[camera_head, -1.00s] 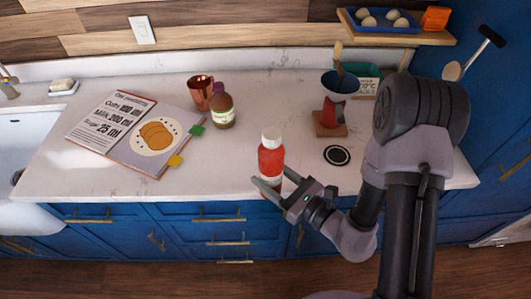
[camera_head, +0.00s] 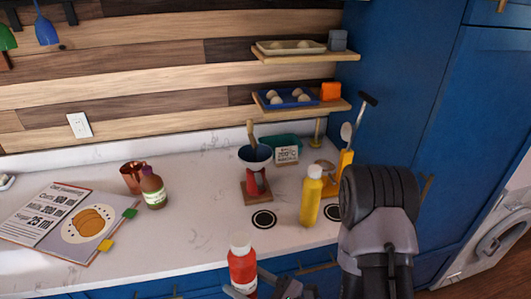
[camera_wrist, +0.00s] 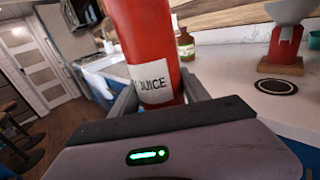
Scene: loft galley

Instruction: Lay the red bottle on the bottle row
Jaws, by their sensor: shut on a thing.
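The red bottle (camera_head: 242,268) with a white cap is at the bottom edge of the head view, roughly upright by the counter's front edge. In the wrist view the bottle (camera_wrist: 152,45) shows a white JUICE label. My gripper (camera_wrist: 160,92) is shut on it, one finger on each side. In the head view my gripper (camera_head: 265,284) is partly cut off. A yellow bottle (camera_head: 311,198) stands upright between two black ringed discs, the left one (camera_head: 264,219) bare and the right one (camera_head: 333,212) partly hidden. I cannot tell whether these make up the bottle row.
A red stand with a dark funnel (camera_head: 255,157) is behind the left disc. A brown bottle (camera_head: 153,190), a copper mug (camera_head: 131,176) and an open recipe book (camera_head: 68,222) are to the left. A utensil holder (camera_head: 344,163) stands behind the yellow bottle. The front middle counter (camera_head: 190,235) is clear.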

